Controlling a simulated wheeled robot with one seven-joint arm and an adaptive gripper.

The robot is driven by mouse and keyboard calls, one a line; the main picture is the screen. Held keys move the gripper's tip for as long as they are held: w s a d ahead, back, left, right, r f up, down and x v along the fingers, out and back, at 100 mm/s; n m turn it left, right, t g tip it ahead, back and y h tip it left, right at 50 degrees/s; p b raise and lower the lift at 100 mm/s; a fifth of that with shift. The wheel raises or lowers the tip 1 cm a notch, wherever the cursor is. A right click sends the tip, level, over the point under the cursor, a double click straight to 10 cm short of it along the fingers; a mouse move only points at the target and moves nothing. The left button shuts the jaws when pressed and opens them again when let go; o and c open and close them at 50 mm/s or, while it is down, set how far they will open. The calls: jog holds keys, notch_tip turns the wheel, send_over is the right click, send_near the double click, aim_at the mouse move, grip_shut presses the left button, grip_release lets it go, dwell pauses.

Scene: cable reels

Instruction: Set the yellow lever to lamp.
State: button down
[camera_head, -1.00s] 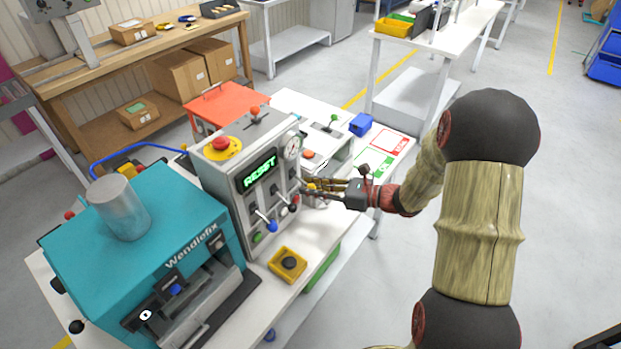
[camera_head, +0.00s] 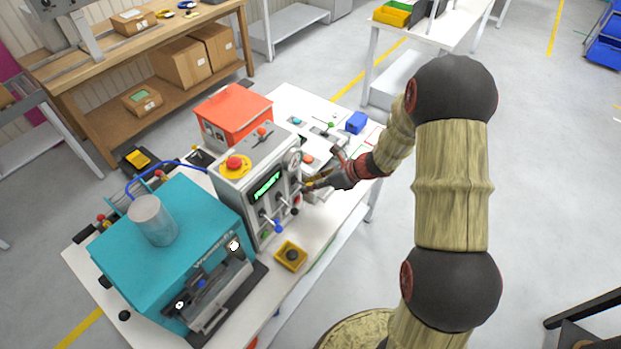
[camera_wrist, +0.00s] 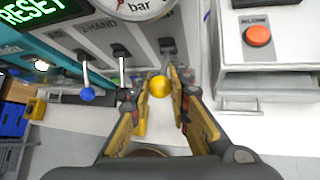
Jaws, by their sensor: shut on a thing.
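The yellow lever's ball knob (camera_wrist: 160,86) sits between my fingers in the wrist view, at the right end of a row of levers on a grey control box (camera_head: 238,208). My gripper (camera_wrist: 156,88) is shut on this knob. In the head view my gripper (camera_head: 308,186) reaches the box's front from the right and hides most of the yellow lever. The slot plate (camera_wrist: 167,46) above the knob shows, but I cannot read a lamp mark. The display (camera_wrist: 28,10) shows green RESET.
A blue-knobbed lever (camera_wrist: 88,95) and a second lever (camera_wrist: 120,58) stand left of my fingers, the second close. An orange button (camera_wrist: 258,36) is at right. Floor at right is clear.

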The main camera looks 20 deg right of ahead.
jog(key=shift+w+a+r+g+h+p, duration=0.15)
jog(key=shift+r+g+h+p, duration=0.35)
jog(key=shift+p, duration=1.25)
jog(key=shift+f, duration=0.1)
jog(key=c, duration=1.7)
grip_release()
jog(key=shift+o, duration=0.2)
jog(key=v, duration=1.2)
jog(key=shift+w, duration=0.1)
